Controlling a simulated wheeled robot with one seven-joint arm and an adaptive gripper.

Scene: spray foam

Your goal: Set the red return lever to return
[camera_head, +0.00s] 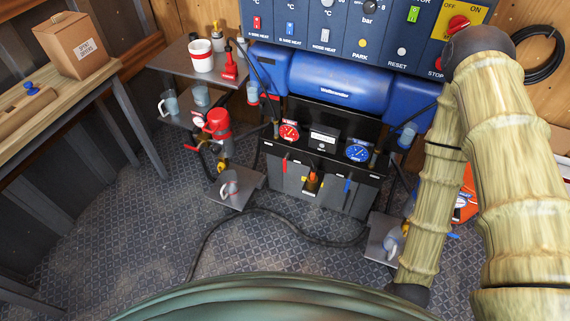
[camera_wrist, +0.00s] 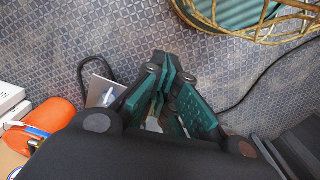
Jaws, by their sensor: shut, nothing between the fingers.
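In the head view, a small red lever (camera_head: 284,164) hangs at the left of the dark front panel (camera_head: 325,160), under the red-rimmed gauge. I take it as the red return lever; its exact setting is too small to read. A blue lever (camera_head: 347,186) sits to its right on the same panel. My gripper (camera_wrist: 167,66) is shut and empty in the wrist view, over the patterned floor. The red lever does not show in that view. In the head view my arm is at the right, away from the red lever, and the fingers cannot be made out.
The blue machine (camera_head: 335,80) stands behind the panel. A low plate with a cup (camera_head: 394,242) lies right of it, another plate with a cup (camera_head: 229,187) left. A black hose (camera_head: 290,229) crosses the floor. An orange container (camera_wrist: 55,115) lies left in the wrist view.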

